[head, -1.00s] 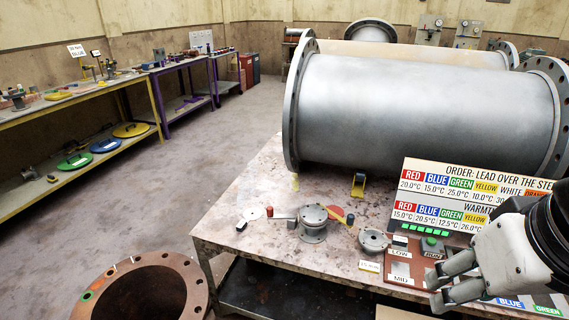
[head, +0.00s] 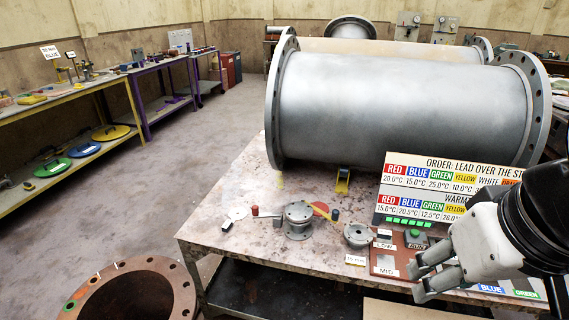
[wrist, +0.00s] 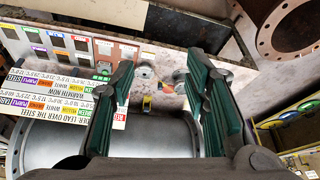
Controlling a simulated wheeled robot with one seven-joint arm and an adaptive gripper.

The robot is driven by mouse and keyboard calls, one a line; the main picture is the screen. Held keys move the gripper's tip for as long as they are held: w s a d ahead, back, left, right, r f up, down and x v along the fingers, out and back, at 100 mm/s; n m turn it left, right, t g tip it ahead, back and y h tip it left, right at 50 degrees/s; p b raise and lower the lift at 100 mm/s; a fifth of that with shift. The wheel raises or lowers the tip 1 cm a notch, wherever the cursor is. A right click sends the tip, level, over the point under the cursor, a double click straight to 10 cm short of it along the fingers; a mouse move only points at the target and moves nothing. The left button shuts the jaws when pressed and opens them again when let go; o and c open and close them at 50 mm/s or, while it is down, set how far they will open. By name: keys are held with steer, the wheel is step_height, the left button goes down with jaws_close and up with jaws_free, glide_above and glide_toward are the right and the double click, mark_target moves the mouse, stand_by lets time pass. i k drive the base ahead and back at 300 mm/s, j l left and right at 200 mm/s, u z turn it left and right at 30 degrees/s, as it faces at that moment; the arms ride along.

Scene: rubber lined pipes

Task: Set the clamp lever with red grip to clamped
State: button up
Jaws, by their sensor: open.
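A small grey flanged fitting (head: 298,218) stands on the near part of the table. A thin lever sticks out to its left and ends in a red grip (head: 255,210).
A large grey flanged pipe (head: 405,100) lies across the back of the table (head: 225,240). A sign board (head: 440,185) and a control panel (head: 388,262) stand near my arm. A second small round fitting (head: 357,234) is between. A rusty flanged ring (head: 130,290) is at lower left.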

mark_target(256, 215)
steer(key=i+j+u, duration=0.65)
steer(key=i+j, duration=0.05)
steer(key=i, duration=0.1)
